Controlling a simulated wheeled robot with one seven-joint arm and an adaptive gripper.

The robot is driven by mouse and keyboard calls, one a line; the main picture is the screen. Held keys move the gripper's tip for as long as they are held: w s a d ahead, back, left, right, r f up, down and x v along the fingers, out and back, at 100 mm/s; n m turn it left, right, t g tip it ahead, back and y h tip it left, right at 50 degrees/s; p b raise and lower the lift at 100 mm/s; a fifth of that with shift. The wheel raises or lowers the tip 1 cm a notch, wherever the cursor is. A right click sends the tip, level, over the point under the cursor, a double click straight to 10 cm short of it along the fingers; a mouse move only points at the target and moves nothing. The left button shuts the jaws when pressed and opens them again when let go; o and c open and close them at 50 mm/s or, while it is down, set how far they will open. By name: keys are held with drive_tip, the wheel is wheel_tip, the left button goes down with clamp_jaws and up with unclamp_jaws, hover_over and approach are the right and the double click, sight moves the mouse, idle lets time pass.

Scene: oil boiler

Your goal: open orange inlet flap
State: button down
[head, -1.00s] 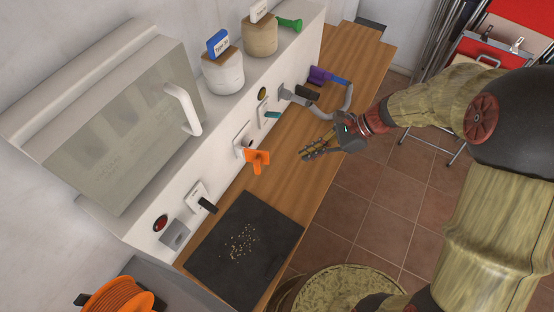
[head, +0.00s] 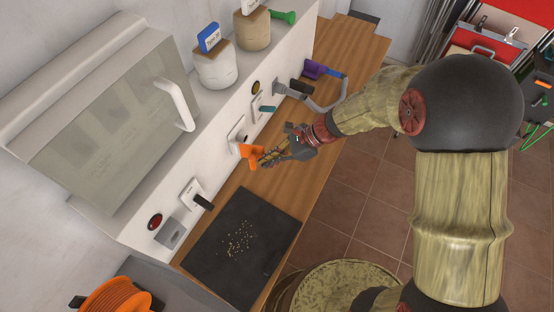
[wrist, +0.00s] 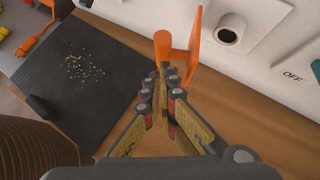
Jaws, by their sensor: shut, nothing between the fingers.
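The orange inlet flap (head: 250,154) sticks out from the white front of the boiler (head: 168,213) above the wooden counter. It also shows in the wrist view (wrist: 182,47) as an upright plate with a rounded arm. My gripper (head: 265,162) is shut and empty, with its fingertips right beside the flap in the head view. In the wrist view the closed fingertips (wrist: 161,72) lie just below the rounded arm of the flap. I cannot tell whether they touch it.
A dark mat (head: 228,268) with pale crumbs lies on the counter (head: 290,172). A black lever (head: 203,202), a teal handle (head: 267,108) and a purple part (head: 318,69) with a grey pipe line the same front. A white handle (head: 175,103) is on the hatch above.

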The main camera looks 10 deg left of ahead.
drive_tip(key=shift+s+a, duration=0.4)
drive_tip(key=shift+s, duration=0.35)
idle(0.8)
drive_tip(key=s+a+m+t+b, duration=0.4)
drive_tip(key=a+m+b, duration=0.1)
drive_tip(key=m+b, duration=0.1)
drive_tip(key=shift+s+t, duration=0.25)
drive_tip(key=shift+t, duration=0.15)
idle(0.4)
drive_tip(key=shift+a, duration=0.15)
idle(0.6)
drive_tip(key=shift+w, duration=0.15)
idle(1.1)
